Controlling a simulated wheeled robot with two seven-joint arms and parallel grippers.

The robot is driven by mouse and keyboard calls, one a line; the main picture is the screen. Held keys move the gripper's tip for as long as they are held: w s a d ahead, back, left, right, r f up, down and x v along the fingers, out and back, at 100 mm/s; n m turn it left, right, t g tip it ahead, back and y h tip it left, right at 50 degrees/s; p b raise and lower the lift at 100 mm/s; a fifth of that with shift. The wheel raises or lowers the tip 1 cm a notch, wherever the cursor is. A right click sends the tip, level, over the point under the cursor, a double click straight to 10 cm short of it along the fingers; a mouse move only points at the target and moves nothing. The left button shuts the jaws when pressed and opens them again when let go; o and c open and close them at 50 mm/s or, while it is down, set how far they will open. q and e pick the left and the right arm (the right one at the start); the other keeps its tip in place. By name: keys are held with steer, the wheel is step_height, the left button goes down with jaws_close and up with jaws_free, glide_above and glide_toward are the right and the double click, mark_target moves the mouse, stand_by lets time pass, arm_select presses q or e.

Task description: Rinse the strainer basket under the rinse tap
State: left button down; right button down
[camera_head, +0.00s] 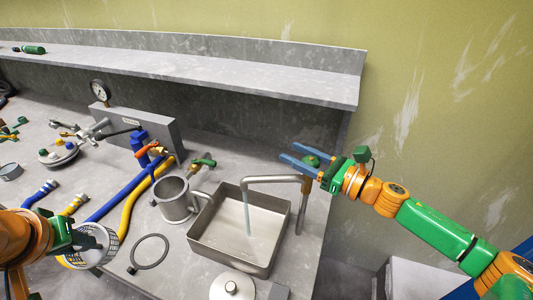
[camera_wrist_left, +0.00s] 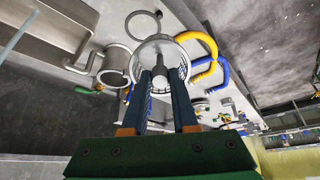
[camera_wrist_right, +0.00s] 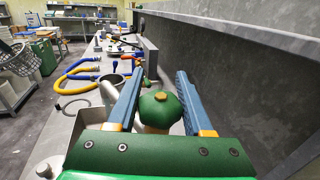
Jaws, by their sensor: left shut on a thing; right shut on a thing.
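The strainer basket (camera_head: 104,244), a perforated metal basket, is held by my left gripper (camera_head: 76,238) at the lower left of the head view. In the left wrist view, the basket (camera_wrist_left: 178,50) sits at the shut fingertips. The rinse tap (camera_head: 272,180) is a bent metal pipe over the steel sink (camera_head: 198,243). A stream of water (camera_head: 247,215) falls from its spout into the sink. My right gripper (camera_head: 305,160) is shut on the tap's green knob (camera_head: 312,160); the knob also shows between the fingers in the right wrist view (camera_wrist_right: 161,108). The basket is left of the sink, apart from the water.
A metal jug (camera_head: 174,203) and a dark ring (camera_head: 149,252) lie between basket and sink. Blue and yellow hoses (camera_head: 128,212) run behind the basket. A lidded round thing (camera_head: 231,288) stands in front of the sink. A grey shelf (camera_head: 200,68) overhangs the back.

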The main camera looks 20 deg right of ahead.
mark_target(309, 155)
steer(key=m+t+h, duration=0.1)
steer(key=h, duration=0.1)
steer(key=d+m+t+h, duration=0.1)
steer(key=m+h, duration=0.1)
steer(key=h, duration=0.1)
steer(key=m+t+h, duration=0.1)
steer(key=m+h, duration=0.1)
steer(key=shift+w+d+h, duration=0.2)
steer(key=shift+w+h, duration=0.05)
steer(key=shift+h, duration=0.15)
steer(key=m+h, duration=0.2)
steer(key=h, duration=0.1)
steer(key=d+m+h, duration=0.1)
steer(key=m+h, duration=0.1)
steer(key=h, duration=0.1)
steer(key=m+h, duration=0.2)
steer(key=shift+d+g+h, duration=0.3)
steer(key=shift+g+h, duration=0.1)
steer(key=shift+s+d+m+g+h, duration=0.35)
steer(key=shift+m+g+h, duration=1.35)
steer(key=shift+g+h, duration=0.15)
steer(key=shift+s+d+m+g+h, duration=0.35)
steer(key=shift+s+m+g+h, duration=0.05)
steer(key=shift+m+g+h, duration=1.45)
steer(key=shift+s+d+m+g+h, duration=0.35)
steer(key=shift+m+g+h, duration=1.3)
steer(key=shift+g, duration=0.25)
steer(key=shift+c, duration=1.5)
jaws_free()
steer(key=shift+d, duration=0.1)
